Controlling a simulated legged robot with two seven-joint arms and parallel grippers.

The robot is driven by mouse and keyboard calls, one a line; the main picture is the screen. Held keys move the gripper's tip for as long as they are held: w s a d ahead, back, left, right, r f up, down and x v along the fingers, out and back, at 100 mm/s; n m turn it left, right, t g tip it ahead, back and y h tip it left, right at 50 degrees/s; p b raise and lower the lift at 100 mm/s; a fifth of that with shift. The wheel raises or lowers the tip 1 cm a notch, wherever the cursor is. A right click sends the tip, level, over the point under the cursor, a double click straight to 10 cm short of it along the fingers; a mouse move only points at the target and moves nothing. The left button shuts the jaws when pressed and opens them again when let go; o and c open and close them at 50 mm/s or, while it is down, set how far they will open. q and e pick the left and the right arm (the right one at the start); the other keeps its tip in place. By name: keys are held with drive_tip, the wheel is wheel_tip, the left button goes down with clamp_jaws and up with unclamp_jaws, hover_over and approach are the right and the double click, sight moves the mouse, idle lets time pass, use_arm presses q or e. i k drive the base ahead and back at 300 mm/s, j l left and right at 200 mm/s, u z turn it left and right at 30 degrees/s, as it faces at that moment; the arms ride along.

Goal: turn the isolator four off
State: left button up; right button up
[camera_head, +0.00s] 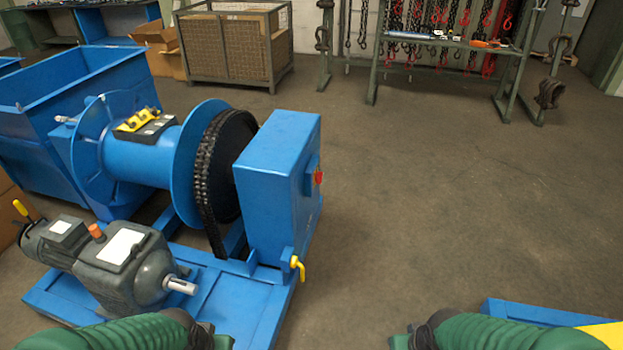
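A small red rotary switch (319,177) sits on the right side of the blue upright box (277,180). It looks like an isolator, but no number can be read and its setting cannot be told. My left gripper (222,341) is at the bottom edge, in front of the blue base frame and well below the switch. My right gripper (399,341) is at the bottom edge, right of the machine and apart from it. Both grippers are small and partly cut off, so their fingers cannot be judged. Nothing is seen in them.
A yellow lever (297,266) sticks out low on the box. A blue drum (148,154), black chain (207,170) and grey motor (122,262) share the frame. A blue and yellow item (535,313) lies lower right. The floor (440,200) right of the box is clear.

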sight(318, 177)
drive_tip(key=i+l, duration=0.35)
drive_tip(key=i, duration=0.3)
drive_tip(key=i+l+u, duration=0.1)
drive_tip(key=i+l, duration=0.25)
drive_tip(key=i, duration=0.25)
drive_tip(key=i+l, duration=0.45)
drive_tip(key=i, duration=0.2)
drive_tip(key=i+l, duration=0.4)
drive_tip(key=i, duration=0.2)
drive_tip(key=j+u, duration=0.05)
